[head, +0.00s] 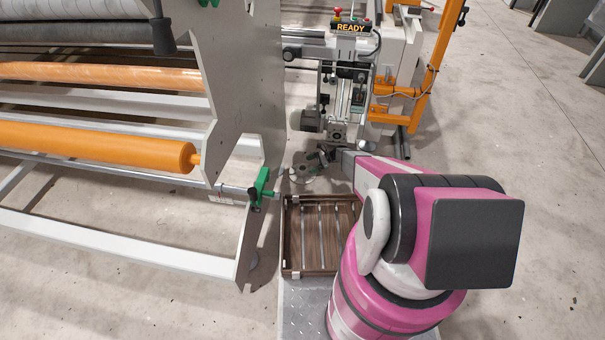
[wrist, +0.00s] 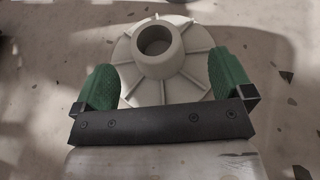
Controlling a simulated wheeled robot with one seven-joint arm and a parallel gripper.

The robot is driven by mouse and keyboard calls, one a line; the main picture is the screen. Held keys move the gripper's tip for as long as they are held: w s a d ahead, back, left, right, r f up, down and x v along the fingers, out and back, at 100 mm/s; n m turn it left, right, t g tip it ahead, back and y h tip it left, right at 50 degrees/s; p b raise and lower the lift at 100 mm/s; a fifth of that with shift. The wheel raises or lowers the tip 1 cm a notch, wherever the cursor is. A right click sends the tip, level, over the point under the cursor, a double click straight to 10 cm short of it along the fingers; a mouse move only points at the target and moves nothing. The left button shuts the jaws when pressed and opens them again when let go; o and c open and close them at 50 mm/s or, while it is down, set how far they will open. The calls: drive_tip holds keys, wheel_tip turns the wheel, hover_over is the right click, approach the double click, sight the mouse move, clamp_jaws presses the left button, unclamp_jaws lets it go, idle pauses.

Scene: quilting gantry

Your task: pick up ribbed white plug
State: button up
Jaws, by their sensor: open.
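The ribbed white plug (wrist: 185,75) shows in the wrist view as a round pale disc with radial ribs and a hollow raised hub in the middle. It lies on the speckled concrete floor with its hub facing the camera. My gripper (wrist: 165,82) is open, with one green finger pad at the left side of the plug and one at the right. I cannot tell whether the pads touch it. The gripper's dark crossbar hides the plug's near edge. In the head view the plug (head: 301,168) is small on the floor beside my gripper (head: 318,160), beyond the wooden tray.
A wooden slatted tray (head: 290,235) is close in front of my arm. The quilting machine's grey side plate (head: 240,90) with a green clamp (head: 262,186) stands to the left. A machine head with a READY sign (head: 350,27) stands behind. Open floor (head: 520,120) lies to the right.

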sight(305, 168)
drive_tip(key=shift+s+x, duration=0.1)
drive_tip(key=shift+x, duration=1.45)
drive_tip(key=shift+s+x, duration=0.15)
drive_tip(key=shift+x, duration=1.35)
drive_tip(key=shift+d, duration=0.1)
drive_tip(key=c, duration=1)
